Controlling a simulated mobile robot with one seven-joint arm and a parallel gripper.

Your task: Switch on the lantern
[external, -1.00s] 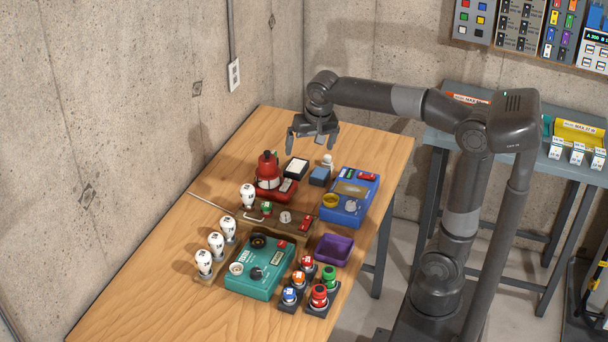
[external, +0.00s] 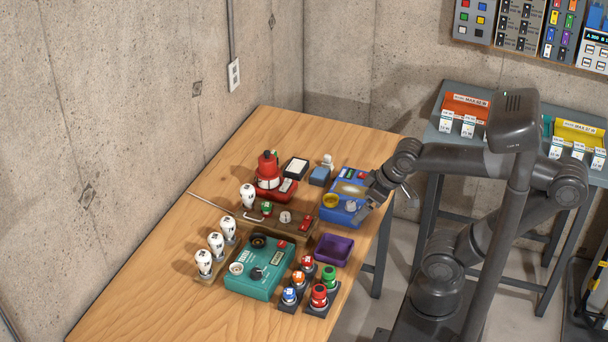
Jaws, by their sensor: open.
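A red lantern-like device (external: 268,168) stands upright on the far half of the wooden table, its body on a red base with a small dark and white panel at its front right. I cannot tell from this view whether it is lit. My gripper (external: 378,200) is open and empty, over the right edge of the table beside the blue box (external: 338,215). It is well to the right of the red device and covers part of the blue box's right side. Whether it touches the box is unclear.
A brown wooden panel (external: 260,222) with knobs lies in front of the red device. A teal box (external: 258,278), a purple tray (external: 334,249), several white bulbs (external: 216,243) and colored push buttons (external: 319,296) stand nearer. The table's left side and far end (external: 300,130) are clear.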

